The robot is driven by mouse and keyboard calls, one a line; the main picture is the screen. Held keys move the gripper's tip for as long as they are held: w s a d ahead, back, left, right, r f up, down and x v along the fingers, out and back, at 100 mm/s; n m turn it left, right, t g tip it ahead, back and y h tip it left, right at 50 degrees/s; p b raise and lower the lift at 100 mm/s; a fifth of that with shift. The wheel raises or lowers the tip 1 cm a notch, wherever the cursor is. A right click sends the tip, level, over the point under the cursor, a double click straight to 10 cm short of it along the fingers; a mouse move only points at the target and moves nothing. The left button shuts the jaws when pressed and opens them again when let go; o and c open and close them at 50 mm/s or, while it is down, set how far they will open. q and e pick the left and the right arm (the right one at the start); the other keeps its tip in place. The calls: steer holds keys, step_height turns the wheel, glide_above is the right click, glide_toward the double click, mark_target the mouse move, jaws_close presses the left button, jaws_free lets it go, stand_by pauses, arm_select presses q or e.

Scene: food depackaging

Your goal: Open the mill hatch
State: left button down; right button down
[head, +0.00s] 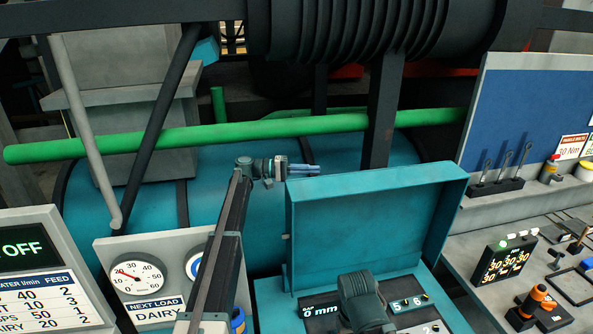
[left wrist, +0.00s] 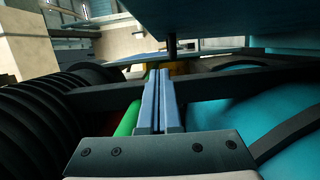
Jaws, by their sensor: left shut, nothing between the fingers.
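The mill hatch appears to be the teal rimmed lid (head: 365,215) in the head view, standing upright behind a teal console with a "0 mm" readout (head: 322,311). My left gripper (head: 317,169) is just above the lid's top left corner, its fingers pointing right. I cannot tell whether it touches the lid. In the left wrist view, the two blue-grey fingers (left wrist: 158,85) are together with nothing between them. A dark teal surface (left wrist: 225,22) fills the top of that view; I cannot tell whether it is the lid. My right gripper is not seen.
A green bar (head: 240,132) runs across behind the lid, in front of a large teal drum (head: 225,215). A dark post (head: 383,110) stands behind the lid. A gauge panel (head: 140,278) is at lower left. A bench with tools (head: 540,305) is at right.

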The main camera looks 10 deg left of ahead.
mark_target(287, 192)
arm_select(q)
steer(key=shift+s+d+f, duration=0.1)
steer(key=shift+s+d, duration=0.55)
steer(key=shift+s, duration=0.25)
steer(key=shift+s+d, duration=0.65)
steer(key=shift+s, duration=0.2)
steer(key=shift+s, duration=0.1)
steer(key=s+d, duration=0.1)
steer(key=s, duration=0.1)
steer(key=s+d, duration=0.1)
steer(key=s, duration=0.2)
steer(key=s+d, duration=0.1)
steer(key=s, duration=0.2)
steer(key=shift+s+d+f+b, duration=0.1)
steer(key=shift+d+f+b, duration=0.05)
steer(key=shift+f+b, duration=0.2)
steer(key=shift+w, duration=0.2)
steer(key=a, duration=0.4)
steer(key=s+a, duration=0.1)
steer(key=a, duration=0.4)
steer(key=s+a, duration=0.1)
steer(key=a, duration=0.3)
steer(key=shift+a+r, duration=0.1)
steer(key=shift+a, duration=0.25)
